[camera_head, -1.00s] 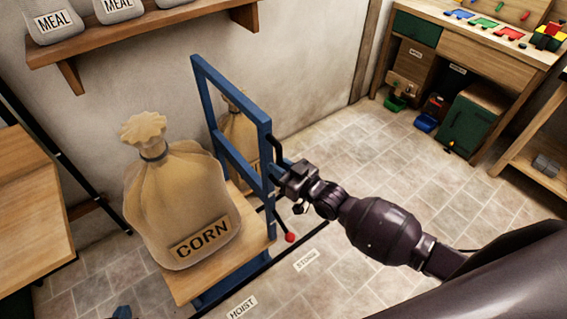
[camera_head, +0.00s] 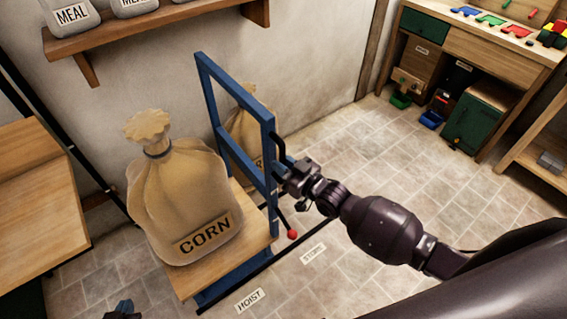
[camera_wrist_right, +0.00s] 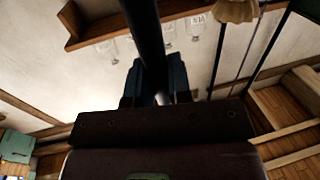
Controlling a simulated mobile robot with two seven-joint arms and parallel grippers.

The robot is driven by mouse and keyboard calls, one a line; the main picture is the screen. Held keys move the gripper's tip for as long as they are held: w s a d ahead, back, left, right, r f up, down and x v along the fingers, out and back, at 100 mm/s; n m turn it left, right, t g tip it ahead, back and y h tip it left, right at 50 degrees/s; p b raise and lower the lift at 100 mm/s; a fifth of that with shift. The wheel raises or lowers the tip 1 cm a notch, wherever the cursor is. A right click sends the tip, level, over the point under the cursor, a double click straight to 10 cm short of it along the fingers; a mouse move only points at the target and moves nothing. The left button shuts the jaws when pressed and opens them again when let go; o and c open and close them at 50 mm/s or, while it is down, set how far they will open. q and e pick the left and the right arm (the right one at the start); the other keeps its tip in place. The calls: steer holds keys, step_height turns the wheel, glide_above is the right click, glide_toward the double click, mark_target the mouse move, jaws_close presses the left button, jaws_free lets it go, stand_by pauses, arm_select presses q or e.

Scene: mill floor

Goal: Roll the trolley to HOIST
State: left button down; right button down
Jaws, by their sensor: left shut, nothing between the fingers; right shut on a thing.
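The trolley (camera_head: 263,125) has a blue upright frame and a wooden platform, and carries a tan sack marked CORN (camera_head: 180,205). My right gripper (camera_head: 287,174) is shut on the trolley's dark handle bar; in the right wrist view the bar (camera_wrist_right: 143,32) passes between the fingers. The HOIST label (camera_head: 249,300) lies on the floor close to the trolley's near right side. My left gripper (camera_head: 123,311) shows only in part at the bottom left edge, shut and clear of the trolley. The trolley's wheels are hidden.
A dark rail (camera_head: 262,267) runs along the floor beside the trolley. A STORE label (camera_head: 314,253) and a red-knobbed lever (camera_head: 292,234) are nearby. Another sack (camera_head: 243,135) stands behind the frame. A wooden table (camera_head: 40,205) is at left; the floor at right is open.

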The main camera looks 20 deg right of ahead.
steer(key=c, duration=1.1)
jaws_free()
steer(key=shift+s+a, duration=0.1)
steer(key=shift+a, duration=0.3)
steer(key=shift+d, duration=0.1)
steer(key=shift+d, duration=0.1)
steer(key=shift+s+d, duration=0.1)
steer(key=shift+s, duration=0.1)
steer(key=v, duration=1)
steer(key=shift+s+b, duration=0.1)
steer(key=shift+b, duration=0.2)
